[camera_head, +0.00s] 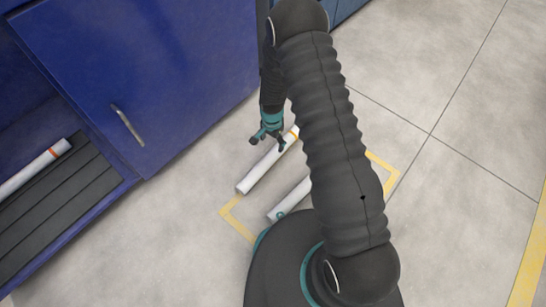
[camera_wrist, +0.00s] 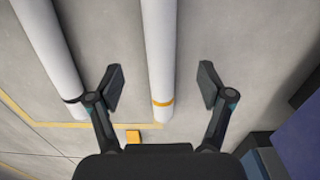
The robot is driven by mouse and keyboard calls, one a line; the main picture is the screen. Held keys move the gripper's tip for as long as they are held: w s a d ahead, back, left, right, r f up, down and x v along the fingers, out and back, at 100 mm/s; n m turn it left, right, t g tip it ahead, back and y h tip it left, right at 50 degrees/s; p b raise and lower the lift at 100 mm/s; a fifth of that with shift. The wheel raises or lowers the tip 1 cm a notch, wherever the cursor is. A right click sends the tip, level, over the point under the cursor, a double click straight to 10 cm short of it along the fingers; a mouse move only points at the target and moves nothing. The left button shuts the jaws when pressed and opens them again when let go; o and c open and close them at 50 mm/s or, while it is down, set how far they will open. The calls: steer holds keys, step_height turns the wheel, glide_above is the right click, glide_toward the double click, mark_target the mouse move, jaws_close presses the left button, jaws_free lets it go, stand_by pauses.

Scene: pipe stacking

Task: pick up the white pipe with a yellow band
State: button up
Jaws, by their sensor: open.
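The white pipe with a yellow band (camera_head: 262,170) lies on the floor in front of the blue cabinet, partly behind my gripper in the head view. In the wrist view the same white pipe (camera_wrist: 159,50) runs down the middle, its yellow band near its lower end. My gripper (camera_head: 268,142) is open over the banded end of the pipe. In the wrist view my gripper's fingers (camera_wrist: 161,86) stand apart on either side of the pipe, with gaps visible on both sides. Nothing is held. The height of the fingertips above the floor is hard to tell.
A second white pipe (camera_head: 291,197) lies roughly parallel, partly hidden by my arm; it has a dark band in the wrist view (camera_wrist: 52,50). Yellow floor lines (camera_head: 236,227) surround both. A blue cabinet (camera_head: 165,70) and a dark slatted rack (camera_head: 55,205) holding an orange-banded pipe (camera_head: 28,172) stand left.

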mark_target(272, 153)
step_height(272, 153, down, 10)
steer(key=shift+w+r+b, duration=0.1)
steer(key=shift+b, duration=0.4)
steer(key=c, duration=1.5)
